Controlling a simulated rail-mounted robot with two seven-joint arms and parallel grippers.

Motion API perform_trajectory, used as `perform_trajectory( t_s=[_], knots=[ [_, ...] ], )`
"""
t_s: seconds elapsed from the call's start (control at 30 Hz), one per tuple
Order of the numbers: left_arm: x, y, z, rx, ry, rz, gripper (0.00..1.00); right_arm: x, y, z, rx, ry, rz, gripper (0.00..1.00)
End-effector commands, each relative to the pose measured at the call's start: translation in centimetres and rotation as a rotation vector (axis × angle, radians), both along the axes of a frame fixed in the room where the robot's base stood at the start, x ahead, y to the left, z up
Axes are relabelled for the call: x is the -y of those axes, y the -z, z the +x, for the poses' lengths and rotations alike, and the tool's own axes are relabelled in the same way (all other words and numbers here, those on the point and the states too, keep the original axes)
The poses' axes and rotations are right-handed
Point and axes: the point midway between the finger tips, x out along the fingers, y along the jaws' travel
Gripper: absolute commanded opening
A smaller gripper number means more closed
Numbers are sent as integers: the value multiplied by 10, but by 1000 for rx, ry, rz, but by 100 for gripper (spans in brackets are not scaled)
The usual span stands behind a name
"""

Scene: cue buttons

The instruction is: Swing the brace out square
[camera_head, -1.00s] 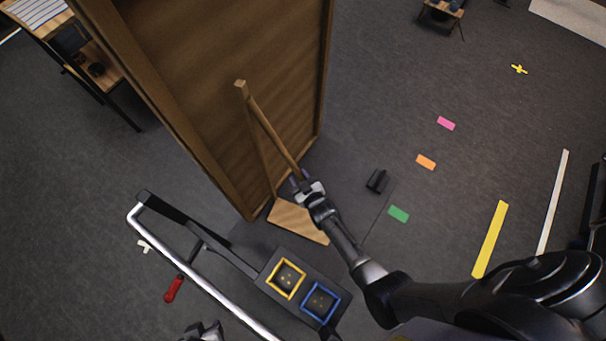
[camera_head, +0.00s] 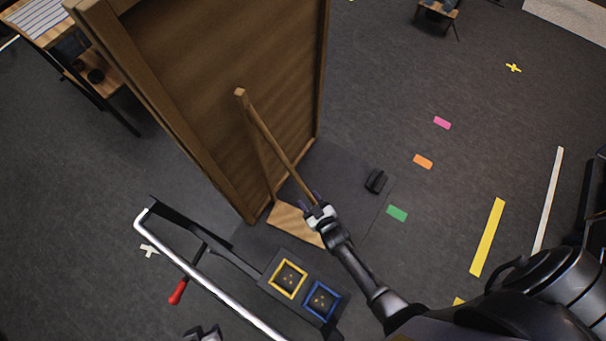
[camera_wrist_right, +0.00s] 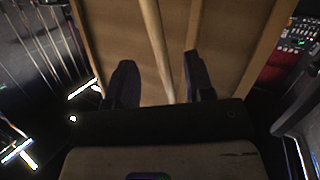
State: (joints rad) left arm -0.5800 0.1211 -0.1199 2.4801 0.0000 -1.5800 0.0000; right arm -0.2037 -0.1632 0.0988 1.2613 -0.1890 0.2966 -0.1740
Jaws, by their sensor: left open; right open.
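The brace (camera_head: 275,140) is a wooden frame hinged on the back of a tall brown scenery panel (camera_head: 225,85). Its sloping bar runs from a top block down towards my right gripper (camera_head: 312,201). My right gripper is at the bar's lower part, above the brace's flat wooden foot (camera_head: 293,222). In the right wrist view the fingers (camera_wrist_right: 160,82) are apart, and a wooden bar (camera_wrist_right: 158,45) shows between them; I cannot tell if they touch it. My left gripper (camera_head: 203,333) is only partly in view at the bottom edge, away from the brace.
A box with a yellow-framed button (camera_head: 288,279) and a blue-framed button (camera_head: 322,300) stands in front, beside a white rail (camera_head: 200,280). A black block (camera_head: 376,181) and green (camera_head: 396,213), orange (camera_head: 423,161) and pink (camera_head: 442,122) floor marks lie to the right.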

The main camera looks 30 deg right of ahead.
Motion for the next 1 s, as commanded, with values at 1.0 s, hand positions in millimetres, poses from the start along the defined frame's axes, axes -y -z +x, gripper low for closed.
perform_trajectory(
  t_s=[1.0],
  knots=[
    [-1,7,0,1,4,6,43,14,-6,-24,40,-11,-33,25]
  ],
)
